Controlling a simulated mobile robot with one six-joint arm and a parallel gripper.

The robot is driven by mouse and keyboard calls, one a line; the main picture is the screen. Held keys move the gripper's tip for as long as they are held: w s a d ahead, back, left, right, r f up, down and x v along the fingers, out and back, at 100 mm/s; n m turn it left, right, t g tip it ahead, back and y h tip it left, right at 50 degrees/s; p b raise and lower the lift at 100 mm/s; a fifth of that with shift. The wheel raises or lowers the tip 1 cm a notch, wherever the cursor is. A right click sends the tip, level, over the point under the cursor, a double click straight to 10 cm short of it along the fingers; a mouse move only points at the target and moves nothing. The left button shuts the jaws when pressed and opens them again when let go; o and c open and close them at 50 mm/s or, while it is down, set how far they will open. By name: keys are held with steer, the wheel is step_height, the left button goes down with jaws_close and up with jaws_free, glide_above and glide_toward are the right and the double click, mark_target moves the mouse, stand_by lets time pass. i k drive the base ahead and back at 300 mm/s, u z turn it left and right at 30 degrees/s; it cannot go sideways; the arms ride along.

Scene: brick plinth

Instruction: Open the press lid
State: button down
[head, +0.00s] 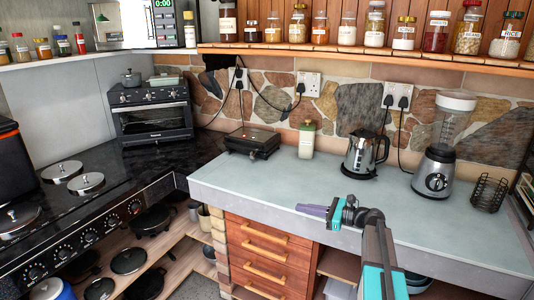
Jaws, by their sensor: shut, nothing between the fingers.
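The press (251,143) is a low, dark, flat appliance on the grey counter, against the stone wall and near the corner beside the stove. Its lid looks closed, lying flat on the base. My gripper (301,208) has purple fingers that point left, over the front part of the counter. It is shut and empty, in front of the press and to its right, well apart from it. My arm comes up from the bottom right. The press handle is too small to make out clearly.
A white bottle (307,140) stands right of the press, then a kettle (364,154) and a blender (440,150). A toaster oven (151,111) stands left. Cords hang behind the press. A shelf of jars (400,52) runs above. The counter (290,180) between gripper and press is clear.

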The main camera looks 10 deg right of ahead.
mark_target(255, 139)
steer(key=i, duration=1.35)
steer(key=u, duration=0.05)
